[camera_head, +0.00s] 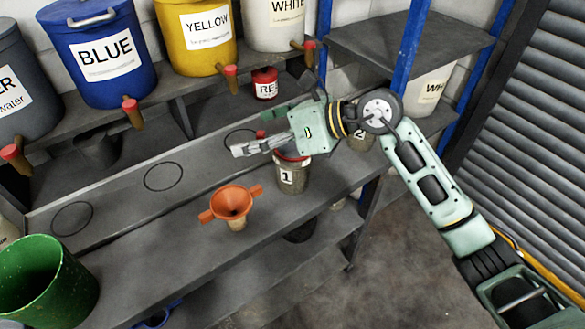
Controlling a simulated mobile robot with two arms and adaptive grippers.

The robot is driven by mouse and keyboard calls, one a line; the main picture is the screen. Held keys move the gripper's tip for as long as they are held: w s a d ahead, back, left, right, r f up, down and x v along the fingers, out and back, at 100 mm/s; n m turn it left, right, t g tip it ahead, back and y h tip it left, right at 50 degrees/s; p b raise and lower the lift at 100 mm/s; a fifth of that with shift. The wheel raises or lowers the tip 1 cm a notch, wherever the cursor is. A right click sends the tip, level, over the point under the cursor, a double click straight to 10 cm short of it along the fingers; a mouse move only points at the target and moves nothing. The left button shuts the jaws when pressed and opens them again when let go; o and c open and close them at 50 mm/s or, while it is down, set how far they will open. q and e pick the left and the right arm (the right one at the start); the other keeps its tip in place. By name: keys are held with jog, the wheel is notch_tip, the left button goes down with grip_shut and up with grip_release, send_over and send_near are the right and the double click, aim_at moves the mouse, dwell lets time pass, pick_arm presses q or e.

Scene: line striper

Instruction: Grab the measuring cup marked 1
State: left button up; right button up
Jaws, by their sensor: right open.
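The measuring cup marked 1 (291,178) stands upright on the grey bench toward its right end, a metal cup with a white label and a red rim. My right gripper (252,142) is open, above and behind the cup's rim, and its fingers point left. The gripper and wrist hide part of the cup's top. I cannot tell whether the gripper touches the cup. A second cup marked 2 (361,141) stands farther right, partly hidden by my right arm. My left gripper is not in view.
An orange funnel (232,202) stands left of cup 1. A green bucket (42,284) is at the front left. Blue (105,55) and yellow (197,35) containers with taps line the upper shelf. A blue post (409,45) rises behind my right arm. The bench's circle-marked left part is clear.

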aim_at(293, 153)
jog(key=w+d+f+h, duration=0.1)
jog(key=d+h, duration=0.1)
jog(key=d, duration=0.1)
jog(key=w+d+f+h, duration=0.2)
jog(key=d, duration=0.1)
jog(key=w+d+f+h, duration=0.1)
jog(key=w+d+h, duration=0.1)
jog(key=d, duration=0.2)
jog(key=shift+f+n+t+h, duration=0.15)
jog(key=shift+n+t+h, duration=0.15)
jog(key=shift+h, duration=0.1)
jog(key=shift+w+f, duration=0.1)
jog(key=shift+f, duration=0.15)
jog(key=p+x, duration=0.3)
jog(key=x, duration=0.3)
jog(key=shift+f, duration=0.25)
jog(key=shift+a+f, duration=0.1)
jog(key=shift+f, duration=0.25)
jog(key=shift+c, duration=0.4)
jog(key=c, duration=1.5)
